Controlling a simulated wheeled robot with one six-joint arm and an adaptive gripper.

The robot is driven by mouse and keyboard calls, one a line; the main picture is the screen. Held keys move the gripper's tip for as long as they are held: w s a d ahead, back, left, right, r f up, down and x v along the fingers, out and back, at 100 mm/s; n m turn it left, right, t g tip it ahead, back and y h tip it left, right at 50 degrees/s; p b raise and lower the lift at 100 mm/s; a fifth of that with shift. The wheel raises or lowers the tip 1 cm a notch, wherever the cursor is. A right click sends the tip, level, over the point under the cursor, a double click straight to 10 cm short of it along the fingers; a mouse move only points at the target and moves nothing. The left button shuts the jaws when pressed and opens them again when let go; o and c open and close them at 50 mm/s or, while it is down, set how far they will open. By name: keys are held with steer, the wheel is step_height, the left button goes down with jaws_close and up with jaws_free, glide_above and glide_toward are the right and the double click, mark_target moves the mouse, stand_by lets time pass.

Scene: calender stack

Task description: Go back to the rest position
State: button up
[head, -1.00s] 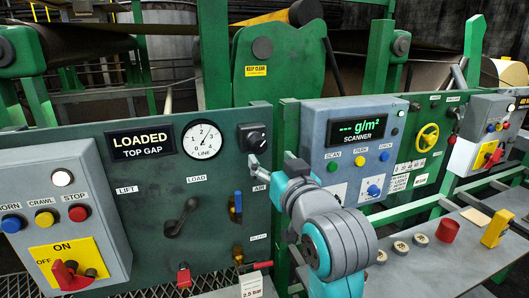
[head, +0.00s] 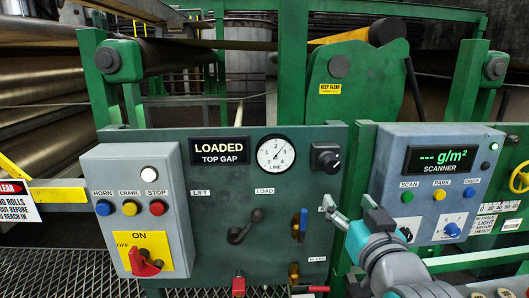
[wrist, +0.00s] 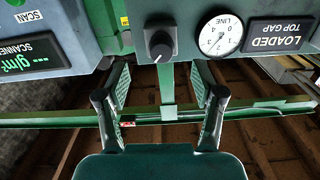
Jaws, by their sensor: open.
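My gripper (head: 331,203) shows low at the right of the head view, in front of the gap between the dark green panel (head: 215,225) and the scanner box (head: 395,150). In the wrist view its two fingers stand wide apart, and my gripper (wrist: 161,95) is open with nothing between them. The wrist picture is upside down, with the panel's black knob (wrist: 159,45) beyond the fingers. My arm partly covers the lower left of the scanner box and a label by the blue-handled valve (head: 302,222).
The grey control box (head: 125,175) has an ON/OFF switch and several buttons. The panel bears a gauge (head: 276,154) and a dark lever (head: 245,228). A green rail (wrist: 60,119) crosses behind my fingers. A yellow bar and warning sign (head: 18,200) are at far left.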

steer(key=s+f+g, duration=0.1)
steer(key=s+f, duration=0.4)
steer(key=f, duration=0.4)
steer(key=s+f, duration=0.4)
steer(key=f, duration=0.6)
steer(key=s+f+g, duration=0.1)
steer(key=s+f, duration=0.4)
steer(key=f, duration=0.4)
steer(key=s+f, duration=0.4)
steer(key=s, duration=1)
steer(key=s+f+g, duration=0.1)
steer(key=s+f, duration=0.2)
steer(key=s, duration=1.1)
steer(key=shift+f+n, duration=0.3)
steer(key=shift+f, duration=0.1)
steer(key=shift+w, duration=0.1)
